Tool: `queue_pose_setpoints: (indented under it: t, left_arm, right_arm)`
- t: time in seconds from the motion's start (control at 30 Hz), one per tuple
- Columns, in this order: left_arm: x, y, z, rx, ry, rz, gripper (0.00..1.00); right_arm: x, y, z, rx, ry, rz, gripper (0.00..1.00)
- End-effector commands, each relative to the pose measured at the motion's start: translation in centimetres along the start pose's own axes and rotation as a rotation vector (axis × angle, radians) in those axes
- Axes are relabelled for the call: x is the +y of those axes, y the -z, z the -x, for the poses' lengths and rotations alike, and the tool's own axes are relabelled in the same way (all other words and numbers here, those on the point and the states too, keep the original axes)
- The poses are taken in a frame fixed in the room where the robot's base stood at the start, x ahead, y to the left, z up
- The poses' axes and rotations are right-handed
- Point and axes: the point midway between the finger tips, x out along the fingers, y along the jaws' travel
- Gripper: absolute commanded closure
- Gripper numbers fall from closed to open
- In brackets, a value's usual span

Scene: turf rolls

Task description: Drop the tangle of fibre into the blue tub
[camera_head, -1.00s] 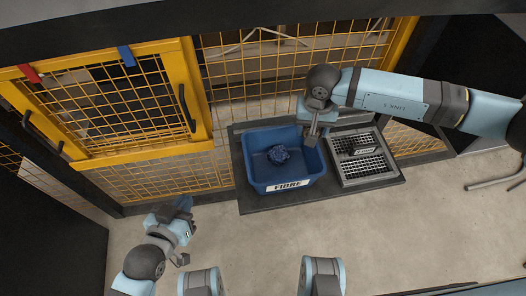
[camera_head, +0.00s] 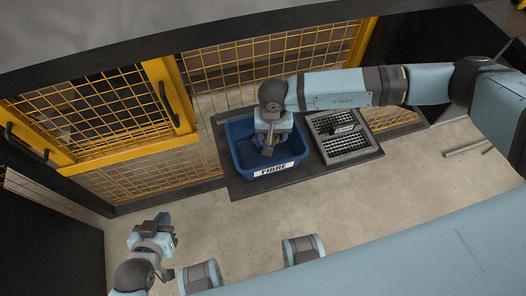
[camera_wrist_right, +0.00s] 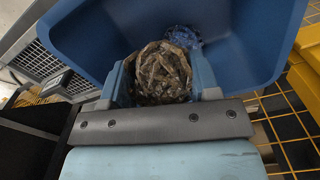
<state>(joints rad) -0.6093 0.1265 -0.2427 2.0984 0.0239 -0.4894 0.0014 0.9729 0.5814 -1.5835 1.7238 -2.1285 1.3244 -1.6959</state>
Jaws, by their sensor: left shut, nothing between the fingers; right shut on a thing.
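The blue tub (camera_head: 236,152), labelled FIBRE, stands on a dark platform; its inside walls also fill the right wrist view (camera_wrist_right: 85,35). My right gripper (camera_head: 268,148) points down over the tub's opening. In the right wrist view that gripper (camera_wrist_right: 162,86) is shut on a brownish, crumpled tangle of fibre (camera_wrist_right: 160,70). A blue tangled bundle (camera_wrist_right: 186,38) lies in the tub just beyond it. I cannot tell whether the held tangle touches the bundle or the tub floor. My left gripper (camera_head: 168,236) is shut and empty, low over the floor at lower left.
A grey grated tray (camera_head: 345,150) with a small label stands right of the tub on the same dark platform (camera_head: 240,190). Yellow mesh fencing (camera_head: 235,85) and a yellow-framed gate (camera_head: 110,110) stand behind. The concrete floor in front is mostly clear.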

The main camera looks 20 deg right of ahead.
Motion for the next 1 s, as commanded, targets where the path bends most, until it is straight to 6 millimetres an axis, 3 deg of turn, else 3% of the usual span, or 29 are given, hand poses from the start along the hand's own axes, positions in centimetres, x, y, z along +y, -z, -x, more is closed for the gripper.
queue_pose_setpoints:
  t: [0.33, 0.37, 0.5, 0.8, 1.0]
  left_arm:
    - [0.0, -0.1, -0.1, 0.004, -0.001, -0.005, 1.00]
    - [0.0, -0.1, -0.1, 0.004, -0.001, -0.005, 1.00]
    - [0.0, -0.1, -0.1, 0.004, -0.001, -0.005, 1.00]
    - [0.0, -0.1, -0.1, 0.003, -0.001, -0.005, 1.00]
    - [0.0, 0.1, 0.0, 0.003, -0.001, -0.004, 1.00]
  right_arm:
    - [0.0, 0.0, -0.8, 0.000, 0.001, 0.001, 0.67]
    - [0.0, 0.0, -0.8, 0.000, 0.001, 0.000, 0.42]
    - [0.0, 0.0, -0.8, 0.000, 0.000, 0.000, 0.14]
    - [0.0, 0.0, -0.5, 0.001, 0.001, 0.000, 0.14]
    - [0.0, 0.1, 2.2, 0.003, 0.002, 0.000, 0.14]
